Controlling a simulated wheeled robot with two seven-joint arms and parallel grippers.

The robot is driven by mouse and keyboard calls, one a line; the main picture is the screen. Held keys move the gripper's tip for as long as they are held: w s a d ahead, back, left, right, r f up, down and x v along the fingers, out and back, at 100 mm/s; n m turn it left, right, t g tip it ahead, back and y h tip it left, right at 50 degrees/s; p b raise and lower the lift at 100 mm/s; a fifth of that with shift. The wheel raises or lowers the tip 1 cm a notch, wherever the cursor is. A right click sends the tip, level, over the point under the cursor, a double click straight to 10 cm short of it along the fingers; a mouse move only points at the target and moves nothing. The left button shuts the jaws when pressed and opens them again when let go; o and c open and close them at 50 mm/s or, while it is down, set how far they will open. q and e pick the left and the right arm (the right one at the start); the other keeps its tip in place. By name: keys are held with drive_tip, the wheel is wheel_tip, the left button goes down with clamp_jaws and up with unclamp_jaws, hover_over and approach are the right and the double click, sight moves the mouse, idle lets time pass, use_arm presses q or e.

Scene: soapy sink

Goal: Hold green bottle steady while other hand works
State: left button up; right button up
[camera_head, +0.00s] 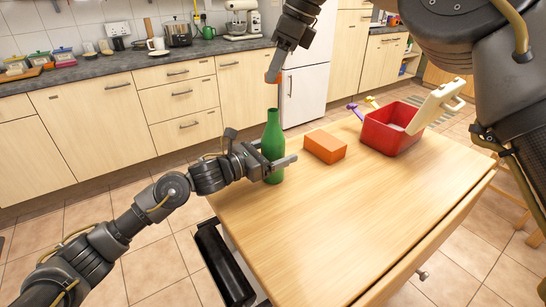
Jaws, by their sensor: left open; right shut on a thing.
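A green bottle (272,128) stands upright near the table's back left edge. My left gripper (277,157) comes in from the left at the bottle's lower half, with its jaws open. One finger passes in front of the bottle; the far finger is mostly hidden, and I cannot tell whether either touches it. My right gripper (273,72) is above the bottle, pointing down and shut on a small orange-brown piece (272,77). That piece is apart from the bottle's mouth, with a gap below it.
An orange block (324,147) lies on the wooden table (350,220) right of the bottle. The front of the tabletop is clear. A kitchen counter (140,62) runs behind.

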use_arm(q)
drive_tip(key=shift+w+d, duration=0.25)
drive_tip(key=shift+d, duration=0.2)
drive_tip(key=c, duration=1.5)
use_arm(e)
hover_over(272, 110)
drive_tip(key=shift+s+d+f, duration=0.1)
drive_tip(key=shift+d+f, duration=0.15)
drive_tip(key=shift+f, duration=0.95)
drive_tip(key=shift+s+d+f, duration=0.1)
drive_tip(key=shift+d+f, duration=0.1)
drive_tip(key=shift+f, duration=1)
drive_tip(key=shift+f, duration=0.15)
drive_tip(key=shift+w+f, duration=0.1)
drive_tip(key=shift+f, duration=0.65)
drive_tip(key=shift+f, duration=0.55)
